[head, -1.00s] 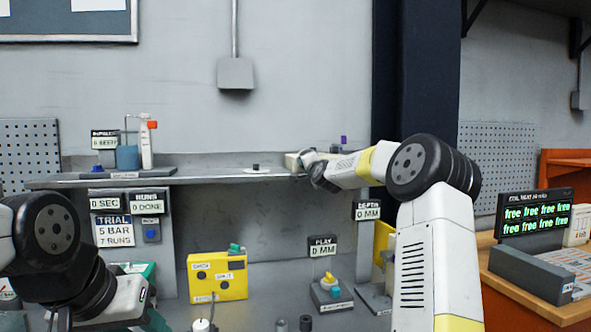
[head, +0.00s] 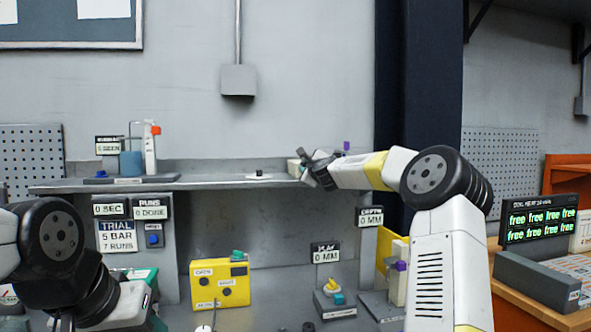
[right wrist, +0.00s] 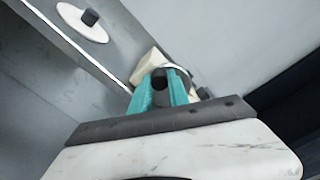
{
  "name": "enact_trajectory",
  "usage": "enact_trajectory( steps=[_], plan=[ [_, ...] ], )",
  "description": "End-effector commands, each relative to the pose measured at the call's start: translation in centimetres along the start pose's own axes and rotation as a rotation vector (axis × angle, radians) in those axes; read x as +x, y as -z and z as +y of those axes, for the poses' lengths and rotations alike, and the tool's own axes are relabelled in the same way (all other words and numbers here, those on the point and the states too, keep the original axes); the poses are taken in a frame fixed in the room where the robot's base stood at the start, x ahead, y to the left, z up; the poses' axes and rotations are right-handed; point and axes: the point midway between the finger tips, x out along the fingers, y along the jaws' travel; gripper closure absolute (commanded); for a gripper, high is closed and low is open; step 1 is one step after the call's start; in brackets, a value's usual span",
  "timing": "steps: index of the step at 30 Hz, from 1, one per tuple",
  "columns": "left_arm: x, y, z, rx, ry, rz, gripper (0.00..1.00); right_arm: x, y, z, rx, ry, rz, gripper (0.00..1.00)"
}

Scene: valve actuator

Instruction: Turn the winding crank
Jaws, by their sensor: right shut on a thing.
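My right gripper (head: 305,160) is at the right end of the raised shelf, beside a small cream block (head: 293,167). In the right wrist view its teal fingers (right wrist: 163,88) are shut around a dark round grip (right wrist: 165,78), which looks like the crank's handle. The cream block (right wrist: 150,66) is just behind the fingers. The rest of the crank is hidden by the fingers and palm. My left gripper (head: 148,318) is low at the left, cut by the picture's bottom edge; its jaws cannot be made out.
A white disc with a black knob (head: 258,176) lies on the shelf (head: 215,183), left of the cream block. A bottle stand (head: 130,163) is at the shelf's left. Below are a yellow box (head: 219,287) and a small knobbed device (head: 333,300). A dark pillar (head: 425,80) stands behind my right arm.

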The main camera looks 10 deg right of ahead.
Motion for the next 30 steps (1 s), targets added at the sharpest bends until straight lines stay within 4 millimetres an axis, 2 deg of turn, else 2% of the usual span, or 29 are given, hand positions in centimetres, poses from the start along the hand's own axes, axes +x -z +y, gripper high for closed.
enact_trajectory(
  steps=[15,30],
  plan=[
    [0.0,0.0,0.0,0.0,0.0,0.0,0.56,0.0,0.1,-1.1,0.424,-0.001,0.002,1.0],
    [0.0,0.0,0.0,0.0,0.0,0.0,0.56,0.0,0.2,-1.5,0.573,-0.001,0.003,1.0]
  ],
)
